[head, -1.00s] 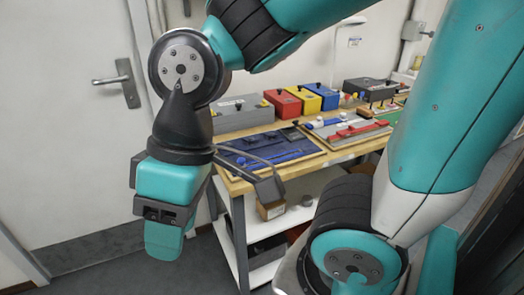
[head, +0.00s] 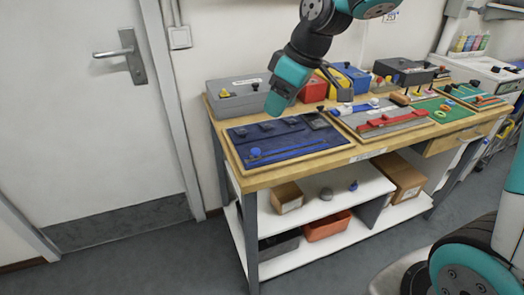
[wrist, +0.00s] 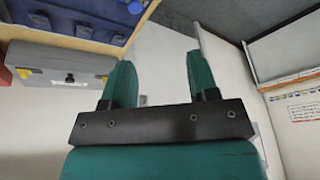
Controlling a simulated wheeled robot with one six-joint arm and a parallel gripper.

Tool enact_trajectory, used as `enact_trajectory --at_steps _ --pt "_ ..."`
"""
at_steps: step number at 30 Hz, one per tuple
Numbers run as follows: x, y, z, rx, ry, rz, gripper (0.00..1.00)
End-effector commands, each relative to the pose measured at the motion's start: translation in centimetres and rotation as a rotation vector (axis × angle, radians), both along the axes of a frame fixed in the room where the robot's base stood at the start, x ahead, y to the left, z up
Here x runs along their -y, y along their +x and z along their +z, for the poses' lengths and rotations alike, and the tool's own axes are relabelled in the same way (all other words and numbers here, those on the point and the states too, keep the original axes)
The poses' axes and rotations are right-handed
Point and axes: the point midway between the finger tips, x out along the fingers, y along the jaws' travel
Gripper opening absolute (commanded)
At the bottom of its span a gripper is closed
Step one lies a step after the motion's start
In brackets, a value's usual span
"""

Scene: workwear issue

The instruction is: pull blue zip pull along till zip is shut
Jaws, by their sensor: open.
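A dark blue zip board (head: 300,150) in a wooden frame lies at the left end of the bench. A blue zip pull (head: 255,152) stands at the left part of a blue strip that runs along the board's front. My gripper (head: 276,104) hangs above the back of the board, clear of the pull. In the wrist view its two teal fingers (wrist: 158,80) are apart with nothing between them. Part of the blue board (wrist: 80,12) shows at that view's top left. The zip's teeth are too small to make out.
A grey box (head: 237,98) stands behind the board, with red, yellow and blue boxes to its right. A grey board with a red bar (head: 392,123) lies right of the zip board. A green board (head: 440,110) lies beyond.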

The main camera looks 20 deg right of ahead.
Motion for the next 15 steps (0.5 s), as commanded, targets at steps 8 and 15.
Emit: enact_trajectory --at_steps 8,15 --pt "2.2 4.1 -2.6 0.045 -0.03 0.019 0.54" --pt "0.8 5.3 -7.2 0.041 -0.029 0.018 0.54"
